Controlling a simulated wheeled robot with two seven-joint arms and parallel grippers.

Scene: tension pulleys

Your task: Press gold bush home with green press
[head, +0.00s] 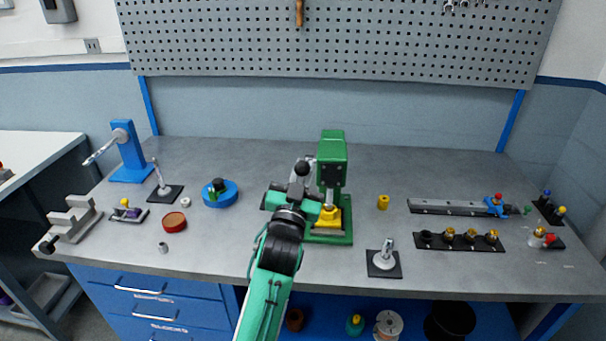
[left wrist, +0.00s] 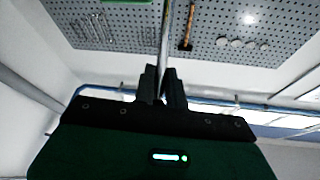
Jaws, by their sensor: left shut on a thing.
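The green press (head: 332,158) stands near the middle of the bench on a green base. A yellow piece (head: 328,217) sits on that base under the ram, partly hidden by my arm; I cannot tell whether a bush is in it. A small gold cylinder (head: 383,202) stands on the bench right of the press. My left gripper (head: 306,164) is beside the press head, on its left. In the left wrist view, my left gripper (left wrist: 163,78) is shut on a thin metal rod (left wrist: 165,38), seemingly the press lever. My right gripper is not in view.
A black rack (head: 460,241) with several gold-topped parts and a grey rail (head: 450,207) lie at the right. A black stand with a metal post (head: 384,262) is near the front edge. A blue lever tool (head: 128,150) and a blue round part (head: 220,194) stand at the left.

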